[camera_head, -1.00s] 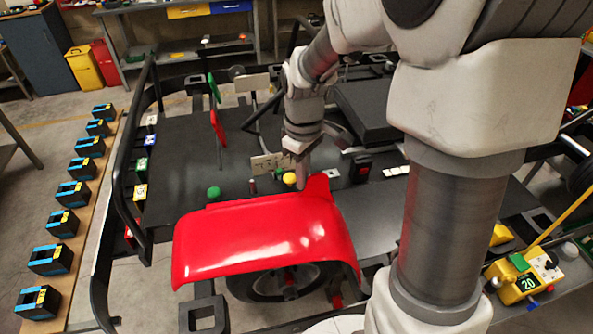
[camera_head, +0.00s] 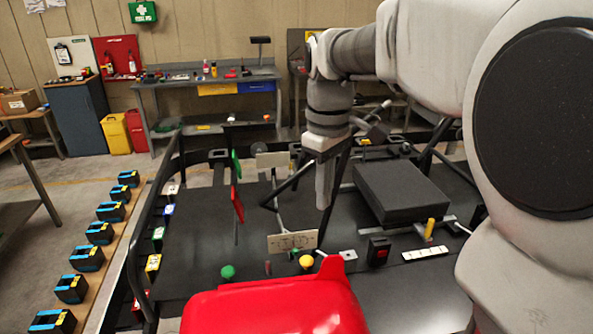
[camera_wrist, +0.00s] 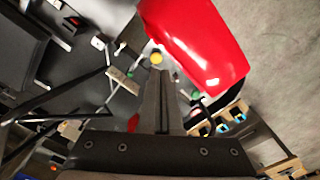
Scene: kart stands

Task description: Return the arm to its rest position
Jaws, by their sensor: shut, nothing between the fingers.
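My arm reaches in from the right in the head view and bends down at the wrist. My gripper (camera_head: 323,200) points down above the black kart deck (camera_head: 190,245), with its fingers together and nothing between them. In the wrist view the shut fingers of my gripper (camera_wrist: 161,100) point toward the yellow knob (camera_wrist: 156,57) and the red fender (camera_wrist: 195,45). In the head view the red fender (camera_head: 275,308) is at the bottom, in front of the gripper. I cannot tell the exact height of the fingertips above the deck.
A green knob (camera_head: 228,272) and a yellow knob (camera_head: 306,262) stand behind the fender. A black seat pad (camera_head: 403,192) lies right of the gripper. Black frame bars rise around the deck. Several black and blue blocks (camera_head: 87,258) line a wooden plank at left. A workbench (camera_head: 215,85) stands behind.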

